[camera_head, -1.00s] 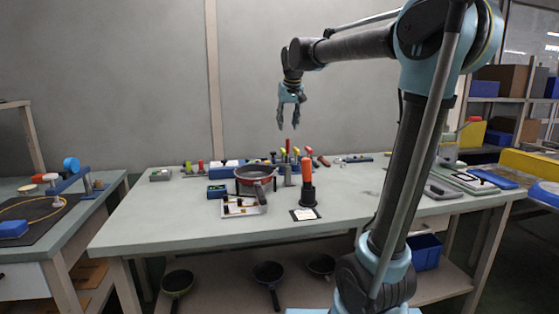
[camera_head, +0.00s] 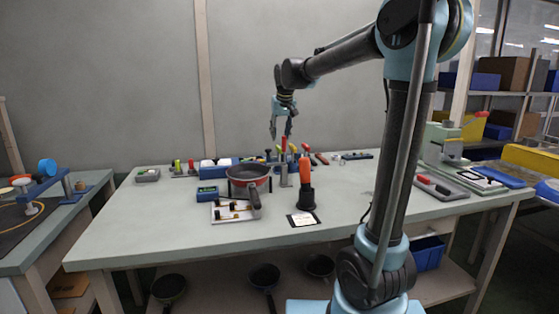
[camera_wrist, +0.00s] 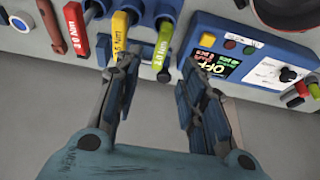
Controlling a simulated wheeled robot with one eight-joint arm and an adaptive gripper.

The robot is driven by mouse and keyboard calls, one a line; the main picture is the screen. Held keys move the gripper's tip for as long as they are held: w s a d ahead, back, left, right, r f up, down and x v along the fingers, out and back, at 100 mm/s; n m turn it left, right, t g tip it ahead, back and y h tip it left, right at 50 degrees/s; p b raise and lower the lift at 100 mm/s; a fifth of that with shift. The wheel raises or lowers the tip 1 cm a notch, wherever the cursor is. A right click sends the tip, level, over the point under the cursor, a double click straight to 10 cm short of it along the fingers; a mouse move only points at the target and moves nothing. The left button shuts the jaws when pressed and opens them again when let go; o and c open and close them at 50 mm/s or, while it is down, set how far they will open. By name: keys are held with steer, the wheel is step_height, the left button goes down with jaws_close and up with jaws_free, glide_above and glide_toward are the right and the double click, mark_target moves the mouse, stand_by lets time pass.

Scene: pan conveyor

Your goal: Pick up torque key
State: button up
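Several torque keys with coloured, Nm-marked handles show at the top of the wrist view: a red key (camera_wrist: 76,30), a yellow key (camera_wrist: 119,33) and a green key (camera_wrist: 164,47). They sit in a grey and blue rack; their lower parts are partly hidden. My gripper (camera_wrist: 163,72) is open and empty, its two dark fingers apart below the handles in the picture. The green handle shows between the fingertips, apart from them as far as I can tell. In the head view my gripper (camera_head: 281,132) hangs over the back of the table, near small coloured tools.
A blue control box (camera_wrist: 245,58) with a display and knob is right of the keys. On the table (camera_head: 150,218) are a red pan (camera_head: 249,174) on a stand, an orange-handled tool (camera_head: 305,172) in a black holder, and a white fixture (camera_head: 231,212). The table's right middle is clear.

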mark_target(279, 147)
steer(key=shift+x, duration=4.3)
steer(key=shift+s+d, duration=0.1)
steer(key=shift+s, duration=0.1)
jaws_close()
